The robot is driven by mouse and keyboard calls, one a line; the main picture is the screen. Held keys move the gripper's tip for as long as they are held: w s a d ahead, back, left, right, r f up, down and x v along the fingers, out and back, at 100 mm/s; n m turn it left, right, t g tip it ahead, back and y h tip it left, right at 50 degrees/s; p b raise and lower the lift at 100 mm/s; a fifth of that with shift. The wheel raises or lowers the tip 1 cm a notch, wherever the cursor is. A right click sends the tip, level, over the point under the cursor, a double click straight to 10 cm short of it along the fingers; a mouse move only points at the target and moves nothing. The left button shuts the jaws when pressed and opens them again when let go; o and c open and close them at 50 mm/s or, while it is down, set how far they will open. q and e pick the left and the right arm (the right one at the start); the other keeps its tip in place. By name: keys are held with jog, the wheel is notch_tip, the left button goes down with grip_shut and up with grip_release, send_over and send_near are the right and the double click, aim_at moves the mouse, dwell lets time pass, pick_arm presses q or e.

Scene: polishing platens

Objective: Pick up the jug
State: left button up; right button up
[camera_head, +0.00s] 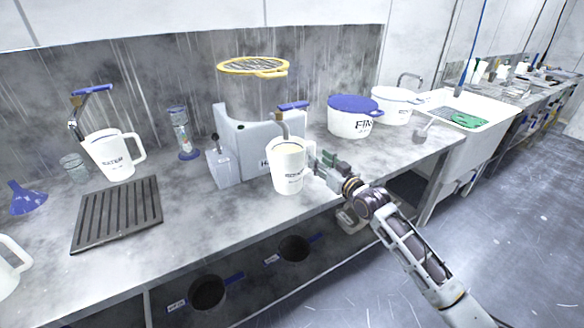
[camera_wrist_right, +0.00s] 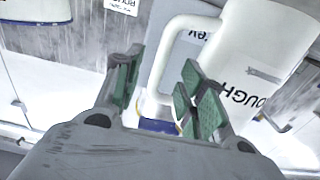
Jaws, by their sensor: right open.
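A white jug with dark lettering (camera_head: 289,172) stands upright near the front edge of the bench, its handle on the right side. In the right wrist view, the jug (camera_wrist_right: 262,55) reads "ROUGH" and its white handle (camera_wrist_right: 156,75) shows between the two green-padded fingers. My right gripper (camera_head: 325,165) is at the handle side of this jug. The right gripper is open in the wrist view (camera_wrist_right: 165,90); I cannot tell whether a finger touches the handle. My left gripper is not in view.
Another white jug (camera_head: 112,158) stands back left, and part of a third (camera_head: 6,272) shows at the left edge. A grey machine (camera_head: 252,138) stands close behind the jug. A blue-lidded white bucket (camera_head: 350,122) is to the right. A dark ribbed tray (camera_head: 118,214) lies left.

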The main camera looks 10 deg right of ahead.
jog(key=shift+r+x, duration=0.25)
jog(key=shift+x, duration=2.05)
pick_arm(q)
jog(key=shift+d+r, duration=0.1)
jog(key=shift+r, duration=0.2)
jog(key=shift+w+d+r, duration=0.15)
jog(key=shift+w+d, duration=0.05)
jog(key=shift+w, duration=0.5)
pick_arm(e)
grip_shut()
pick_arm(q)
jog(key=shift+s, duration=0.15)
